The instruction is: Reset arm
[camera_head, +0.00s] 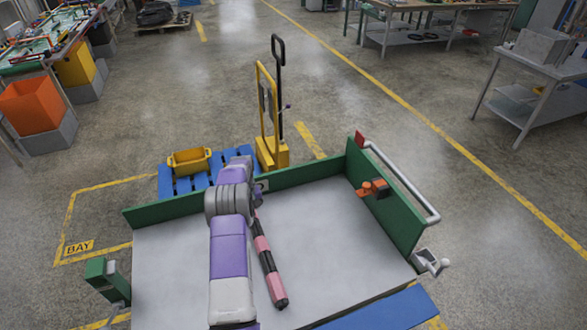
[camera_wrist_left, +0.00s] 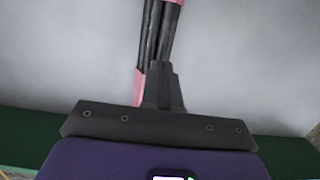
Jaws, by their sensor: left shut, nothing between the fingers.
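In the left wrist view, black and pink hose parts (camera_wrist_left: 165,35) show behind my left gripper (camera_wrist_left: 162,68). The dark fingers are together with nothing between them. They overlap the hose in the picture; I cannot tell whether they touch it. In the head view the fingers are mostly hidden by my wrist. My right gripper is not in view.
Low green walls (camera_head: 385,205) edge the bench top. An orange clamp (camera_head: 375,188) sits on the right wall, near a grey rail (camera_head: 405,185). A green post (camera_head: 105,278) stands at left. A yellow trolley (camera_head: 268,120) and blue pallet (camera_head: 185,182) are behind. The right bench top is clear.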

